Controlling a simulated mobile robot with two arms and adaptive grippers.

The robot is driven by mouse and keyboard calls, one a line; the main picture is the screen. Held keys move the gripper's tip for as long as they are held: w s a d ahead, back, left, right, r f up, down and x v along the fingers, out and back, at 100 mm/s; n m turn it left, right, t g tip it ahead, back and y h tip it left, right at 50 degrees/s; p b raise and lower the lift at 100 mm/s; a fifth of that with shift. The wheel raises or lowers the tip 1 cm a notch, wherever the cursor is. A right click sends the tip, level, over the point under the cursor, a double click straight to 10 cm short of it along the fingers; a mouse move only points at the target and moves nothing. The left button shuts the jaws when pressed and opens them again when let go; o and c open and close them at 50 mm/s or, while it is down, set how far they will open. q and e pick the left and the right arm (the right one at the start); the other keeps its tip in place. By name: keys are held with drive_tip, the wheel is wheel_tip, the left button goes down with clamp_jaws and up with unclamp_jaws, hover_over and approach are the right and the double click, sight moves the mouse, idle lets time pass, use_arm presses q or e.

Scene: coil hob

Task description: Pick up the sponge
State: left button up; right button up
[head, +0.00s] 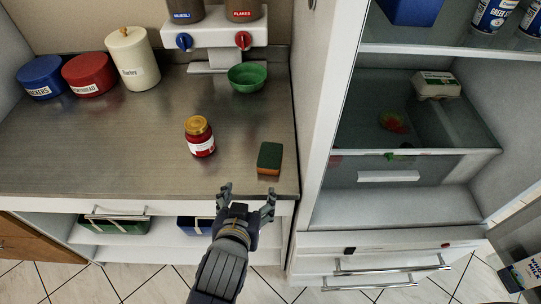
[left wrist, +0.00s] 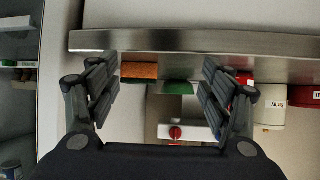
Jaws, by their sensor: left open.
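The sponge (head: 269,158) lies on the steel counter near its front right corner, dark green on top with an orange side. In the left wrist view the sponge (left wrist: 139,71) shows as an orange block between the fingers, nearer one of them. My left gripper (head: 247,190) is open and empty at the counter's front edge, just short of the sponge and a little to its left. It also shows in the left wrist view (left wrist: 160,85), with its two fingers wide apart. My right gripper is not in view.
A jar (head: 200,137) with a gold lid stands left of the sponge. A green bowl (head: 247,78) sits behind, under the dispenser (head: 215,38). Canisters (head: 133,58) stand at the back left. The open fridge (head: 322,130) stands close on the right. Counter around the sponge is clear.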

use_arm(q)
drive_tip(key=w+d+r+t, duration=0.1)
drive_tip(key=d+r+t, duration=0.1)
drive_tip(key=d+r, duration=0.1)
approach(270, 156)
drive_tip(key=shift+w+d+f+h+p, duration=0.1)
drive_tip(key=shift+w+f+h+p, duration=0.1)
drive_tip(key=shift+w+f, duration=0.3)
drive_tip(key=shift+w+d+f+h+p, duration=0.15)
drive_tip(key=shift+w+f+h, duration=0.1)
drive_tip(key=shift+w, duration=0.45)
drive_tip(key=shift+w+f, duration=0.3)
drive_tip(key=shift+w, duration=0.2)
drive_tip(key=shift+w+r, duration=0.1)
drive_tip(key=shift+w, duration=0.2)
drive_tip(key=p+x, duration=0.1)
drive_tip(key=x, duration=0.3)
drive_tip(key=shift+w+a+r+p, duration=0.15)
drive_tip(key=shift+w+a+p, duration=0.05)
drive_tip(key=shift+p, duration=0.2)
drive_tip(key=shift+w, duration=0.2)
drive_tip(key=shift+d, duration=0.1)
drive_tip(key=c, duration=0.8)
